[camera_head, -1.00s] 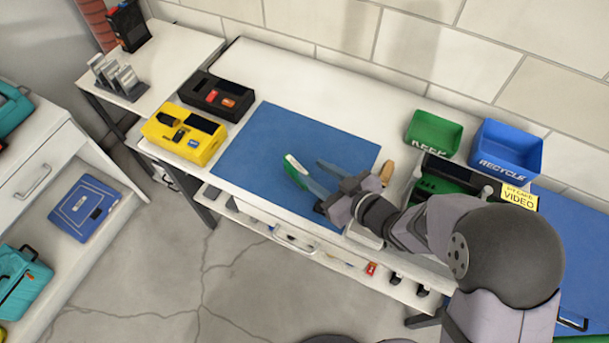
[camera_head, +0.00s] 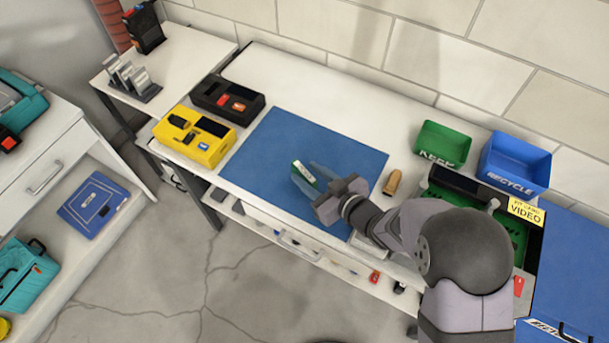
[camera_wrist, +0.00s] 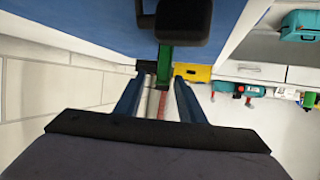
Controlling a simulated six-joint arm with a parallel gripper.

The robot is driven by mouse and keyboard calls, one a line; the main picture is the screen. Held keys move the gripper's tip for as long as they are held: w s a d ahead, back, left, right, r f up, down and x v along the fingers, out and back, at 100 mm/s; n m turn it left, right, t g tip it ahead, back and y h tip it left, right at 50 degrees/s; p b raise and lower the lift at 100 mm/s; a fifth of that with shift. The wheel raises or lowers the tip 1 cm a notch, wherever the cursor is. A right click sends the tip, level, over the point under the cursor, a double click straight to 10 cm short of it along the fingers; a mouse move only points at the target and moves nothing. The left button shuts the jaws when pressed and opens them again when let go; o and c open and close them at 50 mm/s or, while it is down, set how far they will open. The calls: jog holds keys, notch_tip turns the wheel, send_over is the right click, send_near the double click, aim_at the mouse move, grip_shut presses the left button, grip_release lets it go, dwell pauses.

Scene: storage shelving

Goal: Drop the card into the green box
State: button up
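A small green and white card (camera_head: 304,173) stands upright over the front part of the blue mat in the head view. My gripper (camera_head: 303,171) is at the card, its two blue-grey fingers apart, one on either side. In the wrist view a green strip (camera_wrist: 165,65), apparently the card, shows between the fingertips (camera_wrist: 158,80). It lies nearer the right finger, with a gap on the left, so a grip does not show. The green box (camera_head: 443,143), lettered KEEP, stands open at the back right of the table, well away from my gripper.
A blue RECYCLE box (camera_head: 514,163) stands right of the green one. A tan wooden-looking piece (camera_head: 392,183) stands right of the blue mat (camera_head: 270,165). Yellow (camera_head: 194,137) and black (camera_head: 227,99) devices sit left. A dark block (camera_wrist: 183,20) shows up close in the wrist view.

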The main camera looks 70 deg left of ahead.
aim_at(304, 171)
jog(key=shift+x, duration=1.1)
grip_shut()
jog(key=shift+r, duration=0.1)
jog(key=shift+r+b, duration=0.4)
jog(key=shift+r, duration=4.5)
